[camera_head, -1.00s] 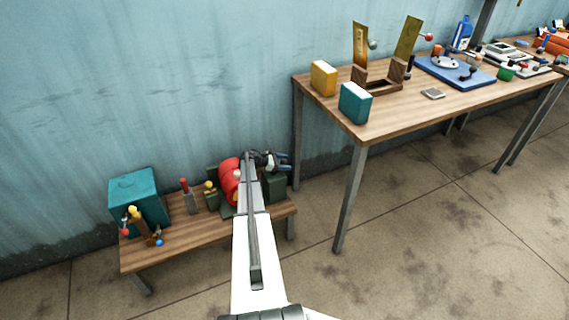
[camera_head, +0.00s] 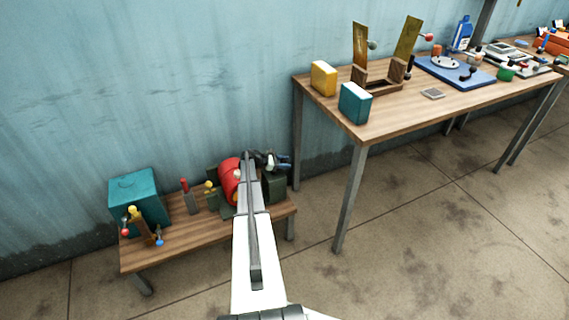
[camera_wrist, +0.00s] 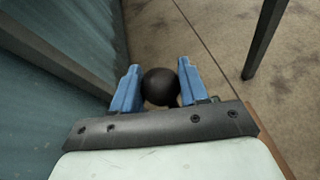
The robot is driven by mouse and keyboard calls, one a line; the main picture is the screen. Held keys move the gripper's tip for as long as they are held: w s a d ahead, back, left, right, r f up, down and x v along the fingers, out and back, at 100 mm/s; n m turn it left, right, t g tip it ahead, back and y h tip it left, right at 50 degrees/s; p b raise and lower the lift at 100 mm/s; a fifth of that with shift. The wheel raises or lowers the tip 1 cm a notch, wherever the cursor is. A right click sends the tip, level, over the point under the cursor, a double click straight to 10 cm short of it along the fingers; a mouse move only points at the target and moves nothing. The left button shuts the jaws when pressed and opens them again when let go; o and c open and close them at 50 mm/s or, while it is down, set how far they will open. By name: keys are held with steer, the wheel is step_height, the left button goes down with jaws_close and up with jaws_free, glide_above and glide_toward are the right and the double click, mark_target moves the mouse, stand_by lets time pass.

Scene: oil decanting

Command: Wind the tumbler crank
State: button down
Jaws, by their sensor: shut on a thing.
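The tumbler is a red drum (camera_head: 229,180) on a dark stand on the low wooden bench, partly hidden behind my arm. My gripper (camera_head: 281,162) is at the drum's right side, above a dark green block. In the wrist view, the two blue fingers of my gripper (camera_wrist: 158,88) are shut on a round black knob (camera_wrist: 160,85), which looks like the crank's handle. The rest of the crank is hidden by the gripper and arm.
The low bench (camera_head: 190,240) also holds a teal box (camera_head: 136,198) and several small levers with coloured knobs. A taller table (camera_head: 400,115) stands to the right, its leg (camera_head: 350,200) near the bench. The wall is close behind.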

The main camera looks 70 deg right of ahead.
steer(key=shift+w, duration=0.1)
steer(key=n+t+h, duration=0.1)
steer(key=w+n+t+h, duration=0.1)
steer(key=n, duration=0.1)
steer(key=shift+d+t, duration=0.3)
steer(key=shift+d, duration=0.1)
steer(key=shift+w+d+n+t+h, duration=0.15)
steer(key=shift+w+n+t+h, duration=0.5)
steer(key=shift+n+t, duration=1)
steer(key=shift+w+d+n+t+h, duration=0.15)
steer(key=shift+w+n+t+h, duration=0.15)
steer(key=shift+w+n+t, duration=1)
steer(key=shift+w+d+n+t+h, duration=0.15)
steer(key=shift+w+n+t+h, duration=0.35)
steer(key=shift+n+t, duration=1.45)
steer(key=shift+w+t, duration=0.15)
steer(key=shift+t, duration=0.35)
steer(key=c, duration=0.6)
jaws_free()
steer(key=shift+c, duration=0.2)
steer(key=shift+a, duration=0.15)
steer(key=v, duration=1.3)
steer(key=shift+a+r, duration=0.2)
steer(key=shift+r, duration=0.05)
